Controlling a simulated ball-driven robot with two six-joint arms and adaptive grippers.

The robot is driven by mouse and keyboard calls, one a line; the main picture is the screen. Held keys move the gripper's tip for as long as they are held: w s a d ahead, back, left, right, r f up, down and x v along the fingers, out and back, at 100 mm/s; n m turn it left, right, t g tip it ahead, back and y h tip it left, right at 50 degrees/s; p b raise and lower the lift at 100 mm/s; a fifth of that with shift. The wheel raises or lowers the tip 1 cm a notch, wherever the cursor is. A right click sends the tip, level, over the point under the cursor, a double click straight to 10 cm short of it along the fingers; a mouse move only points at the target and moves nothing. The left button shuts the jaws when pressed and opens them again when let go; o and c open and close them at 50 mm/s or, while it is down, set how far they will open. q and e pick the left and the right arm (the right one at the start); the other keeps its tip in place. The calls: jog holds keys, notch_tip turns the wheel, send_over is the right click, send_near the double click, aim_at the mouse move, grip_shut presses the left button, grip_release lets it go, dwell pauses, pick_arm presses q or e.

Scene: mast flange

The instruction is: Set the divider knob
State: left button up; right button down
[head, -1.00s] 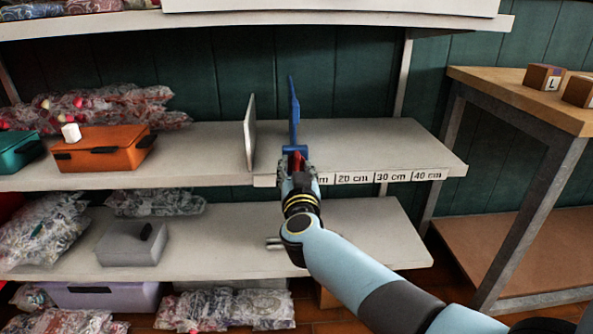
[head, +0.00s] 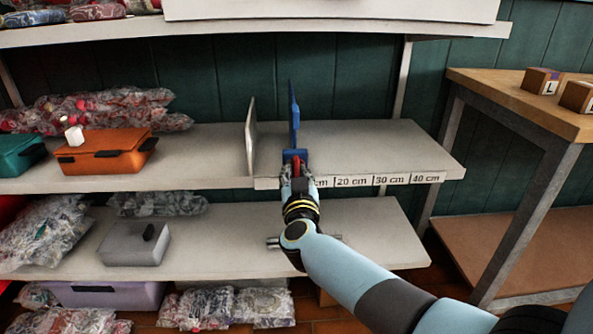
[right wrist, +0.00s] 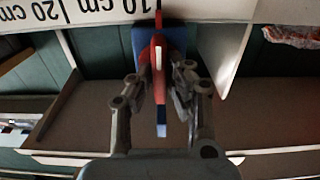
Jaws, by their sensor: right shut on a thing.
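The blue divider (head: 294,112) stands upright on the middle shelf, seen nearly edge-on. Its red knob (head: 296,168) faces the front edge, and in the right wrist view the red knob (right wrist: 160,82) shows a white mark and a blue lower end. My right gripper (head: 298,176) is at the shelf's front edge, shut on the red knob; in the right wrist view its fingers (right wrist: 161,72) are on both sides of it. The scale strip (head: 390,180) reads 20, 30 and 40 cm; the gripper partly hides its left label, which reads 10 cm in the wrist view. My left gripper is not in view.
A white upright panel (head: 251,135) stands just left of the divider. The middle shelf (head: 385,148) is clear to the right. An orange box (head: 105,153) and bags stand further left. A wooden table (head: 520,100) with lettered blocks stands at the right.

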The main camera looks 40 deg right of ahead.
jog(key=c, duration=1.3)
grip_release()
jog(key=v, duration=1.2)
jog(key=shift+f, duration=0.1)
jog(key=s+a+f+n+g+y+p, duration=0.1)
jog(key=s+f+n+g+y+p, duration=0.2)
jog(key=s+f, duration=0.75)
jog(key=s+a+f+n+g+y, duration=0.15)
jog(key=s+f+n+y, duration=0.45)
jog(key=f, duration=0.8)
jog(key=s+d+f+g, duration=0.1)
jog(key=s+f+g, duration=0.2)
jog(key=s, duration=0.7)
jog(key=s+d+f+m+g, duration=0.1)
jog(key=s+f+g, duration=0.3)
jog(key=s, duration=0.7)
jog(key=s+d+f+m+g, duration=0.1)
jog(key=s+f+g, duration=0.2)
jog(key=s+f, duration=0.3)
jog(key=shift+s+d+g+h+p, duration=0.15)
jog(key=shift+s+h+p, duration=0.05)
jog(key=shift+s, duration=0.95)
jog(key=shift+s+d+g+h+p, duration=0.1)
jog(key=shift+s+d+h+p, duration=0.1)
jog(key=shift+s, duration=1)
